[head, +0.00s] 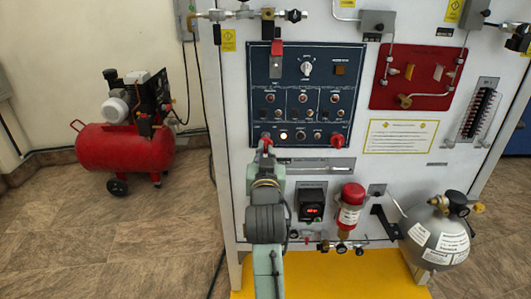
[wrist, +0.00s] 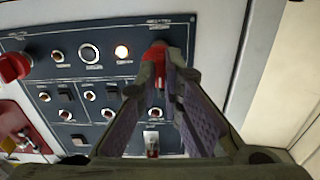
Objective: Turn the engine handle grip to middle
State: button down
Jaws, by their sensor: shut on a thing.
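A red handle grip (head: 266,141) sits at the lower left corner of the dark blue control panel (head: 304,77). My gripper (head: 266,154) reaches up to it from below and is shut on it. In the wrist view, the red grip (wrist: 157,52) shows between the fingertips of my gripper (wrist: 160,72), which largely cover its sides. A second red handle (head: 337,140) is at the panel's lower right; it shows at the left in the wrist view (wrist: 14,67). The labels are too small to read, and the held grip's exact angle is hard to tell.
A lit round lamp (head: 284,134) is close beside the held grip. Switches fill the panel above. A red plate with tubing (head: 418,76) is at the right. A red cylinder (head: 350,206) and grey sphere (head: 437,238) stand lower right. A red compressor (head: 122,146) stands left on open floor.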

jog(key=shift+n, duration=0.3)
jog(key=c, duration=1.7)
grip_release()
notch_tip(320, 180, up, 10)
jog(key=shift+r, duration=0.1)
